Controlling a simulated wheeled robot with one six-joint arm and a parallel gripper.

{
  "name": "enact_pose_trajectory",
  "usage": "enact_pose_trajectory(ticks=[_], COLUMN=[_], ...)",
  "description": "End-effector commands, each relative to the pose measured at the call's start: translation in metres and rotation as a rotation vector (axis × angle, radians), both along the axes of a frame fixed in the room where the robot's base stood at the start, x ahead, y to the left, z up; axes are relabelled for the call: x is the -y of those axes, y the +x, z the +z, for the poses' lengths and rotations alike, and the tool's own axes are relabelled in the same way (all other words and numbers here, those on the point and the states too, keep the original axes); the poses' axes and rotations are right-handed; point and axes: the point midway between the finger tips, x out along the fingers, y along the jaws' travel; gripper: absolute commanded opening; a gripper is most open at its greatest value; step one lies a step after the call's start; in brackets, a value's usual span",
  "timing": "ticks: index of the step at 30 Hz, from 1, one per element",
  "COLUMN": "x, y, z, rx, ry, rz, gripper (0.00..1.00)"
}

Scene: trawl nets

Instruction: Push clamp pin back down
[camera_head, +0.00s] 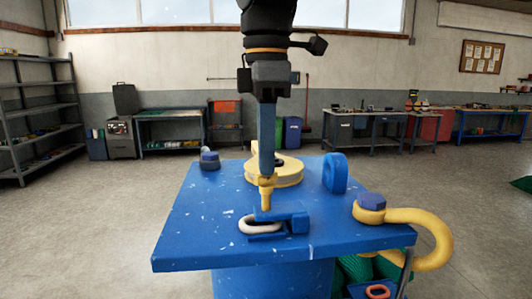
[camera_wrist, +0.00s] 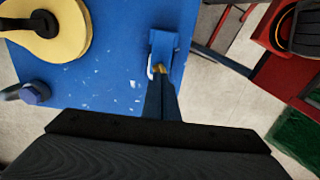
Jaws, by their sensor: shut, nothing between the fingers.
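The blue clamp (camera_head: 292,219) lies near the front edge of the blue table. It also shows in the wrist view (camera_wrist: 168,42). A yellow clamp pin (camera_head: 266,194) stands upright at the clamp, its wider head on top. In the wrist view the pin (camera_wrist: 158,69) is mostly hidden by my fingers. A whitish oval link (camera_head: 258,226) lies at the clamp's left side. My gripper (camera_head: 266,172) points straight down, shut and empty, with its tips at the pin's head. I cannot tell whether they touch it.
The blue table (camera_head: 205,225) also bears a yellow disc (camera_head: 288,178), a blue ring (camera_head: 335,173) standing on edge, and a grey bolt-like piece (camera_head: 210,160). A large yellow shackle (camera_head: 432,235) overhangs the right edge. The left part of the tabletop is clear.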

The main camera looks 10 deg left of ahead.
Motion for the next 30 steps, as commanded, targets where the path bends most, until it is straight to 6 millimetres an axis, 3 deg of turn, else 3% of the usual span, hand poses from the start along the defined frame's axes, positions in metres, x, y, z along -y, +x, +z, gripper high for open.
enact_pose_trajectory(ticks=[6, 16, 23, 30], x=[0.000, 0.000, 0.000, 0.001], y=[0.000, 0.000, -0.001, -0.001], z=[-0.030, -0.031, -0.020, 0.008], rx=[-0.003, -0.002, -0.002, 0.000], ry=[-0.002, -0.001, -0.001, 0.000], rz=[0.000, 0.000, -0.001, -0.002], gripper=[0.00, 0.00, 0.00, 0.00])
